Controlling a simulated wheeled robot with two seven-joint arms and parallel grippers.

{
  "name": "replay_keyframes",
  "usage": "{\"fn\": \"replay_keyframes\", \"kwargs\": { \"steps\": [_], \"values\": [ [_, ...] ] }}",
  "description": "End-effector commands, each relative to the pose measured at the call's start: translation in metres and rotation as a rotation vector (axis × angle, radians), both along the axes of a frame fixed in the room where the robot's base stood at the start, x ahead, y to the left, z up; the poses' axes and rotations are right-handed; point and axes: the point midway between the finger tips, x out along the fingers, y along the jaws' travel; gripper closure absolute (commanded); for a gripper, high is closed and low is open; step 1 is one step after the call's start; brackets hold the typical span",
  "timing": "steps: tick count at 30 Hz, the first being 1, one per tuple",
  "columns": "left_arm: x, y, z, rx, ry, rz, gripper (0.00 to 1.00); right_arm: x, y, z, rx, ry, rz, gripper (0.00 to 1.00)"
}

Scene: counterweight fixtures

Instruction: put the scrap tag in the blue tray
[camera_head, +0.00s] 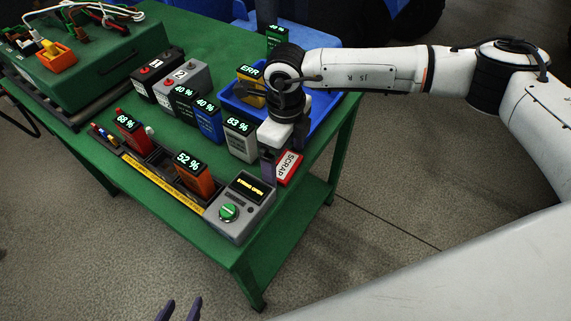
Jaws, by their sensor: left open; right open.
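The red and white scrap tag (288,168), lettered SCRAP, is at the table's right edge, beside the grey tester. My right gripper (276,158) points down at the tag, with a dark purple finger just left of it. It is open; I cannot tell whether the fingers touch the tag. The blue tray (328,108) is behind it on the green table, partly hidden by my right arm. A yellow pack reading ERR (250,84) is in or at the tray's left part. My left gripper (180,310) shows only its purple fingertips at the bottom edge, open and empty, away from the table.
A dark rack holds an orange pack (194,182). A green case (95,70) is at far left.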

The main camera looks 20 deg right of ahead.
Motion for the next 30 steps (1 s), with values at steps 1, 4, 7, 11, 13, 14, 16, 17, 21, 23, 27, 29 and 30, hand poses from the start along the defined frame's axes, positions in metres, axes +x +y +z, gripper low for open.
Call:
{"fn": "replay_keyframes", "kwargs": {
  "steps": [1,4,7,11,13,14,16,17,21,23,27,29,30],
  "values": [
    [0.0,0.0,0.0,0.0,0.0,0.0,0.57,0.0,0.0,0.0,0.0,0.0,0.0,0.08],
    [0.0,0.0,0.0,0.0,0.0,0.0,0.57,0.0,0.0,0.0,0.0,0.0,0.0,0.25],
    [0.0,0.0,0.0,0.0,-0.001,0.0,0.57,0.0,0.0,0.0,0.0,0.0,0.0,0.42],
    [0.0,0.0,0.0,0.0,-0.001,0.0,0.57,0.0,0.0,0.001,0.0,0.0,0.0,0.56],
    [0.001,0.0,0.0,0.0,-0.001,0.0,0.57,0.0,0.0,0.001,0.0,0.0,0.0,0.56],
    [0.0,0.0,0.0,0.0,-0.001,0.0,0.57,0.0,0.0,0.001,0.0,0.0,0.0,0.56],
    [0.001,0.0,0.0,0.0,-0.002,0.0,0.57,0.0,0.0,0.002,0.001,-0.001,0.0,0.56],
    [0.001,0.0,0.0,0.0,-0.002,0.0,0.57,0.0,0.0,0.003,0.001,-0.001,0.0,0.56],
    [0.001,0.0,-0.002,0.0,-0.002,0.0,0.57,0.001,0.001,0.019,0.003,-0.003,0.0,0.56],
    [0.001,0.0,-0.004,-0.001,-0.003,0.0,0.57,0.001,0.0,0.031,0.002,-0.005,0.0,0.56],
    [0.001,0.0,-0.008,0.0,-0.003,0.0,0.57,0.001,0.0,0.06,0.002,-0.004,-0.001,0.56],
    [0.002,0.0,-0.009,0.0,-0.004,0.0,0.57,0.001,0.0,0.072,0.001,-0.004,-0.001,0.56],
    [0.002,0.0,-0.01,0.0,-0.004,0.0,0.57,0.001,0.0,0.078,0.002,-0.004,0.0,0.56]
  ]
}}
